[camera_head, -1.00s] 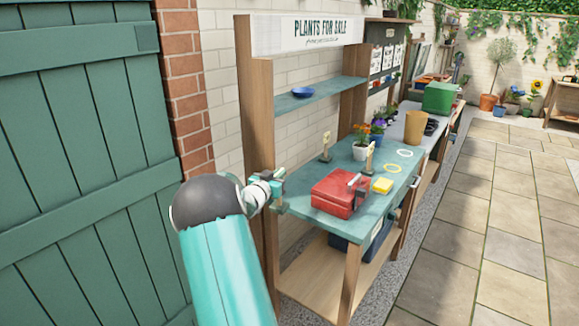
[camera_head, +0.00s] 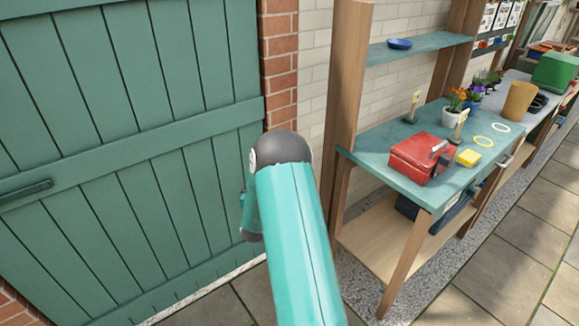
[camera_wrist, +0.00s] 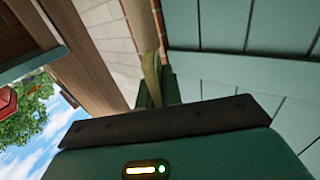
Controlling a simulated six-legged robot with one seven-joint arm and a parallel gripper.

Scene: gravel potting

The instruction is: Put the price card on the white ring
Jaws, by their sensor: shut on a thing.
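The white ring (camera_head: 501,127) lies flat on the green bench top (camera_head: 385,157), near its right end. One price card (camera_head: 416,97) stands upright on a dark base at the bench's back. Another price card (camera_head: 462,117) stands behind the red box. My gripper (camera_wrist: 156,88) shows in the wrist view, its two dark green fingers shut on a thin olive thing (camera_wrist: 151,68). I cannot tell what this thing is. In the head view my own arm hides the gripper, in front of the green door, left of the bench.
A yellow ring (camera_head: 484,141) lies beside the white ring. A green door (camera_head: 130,110) fills the left. The bench post (camera_head: 345,75) stands close right of my arm.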

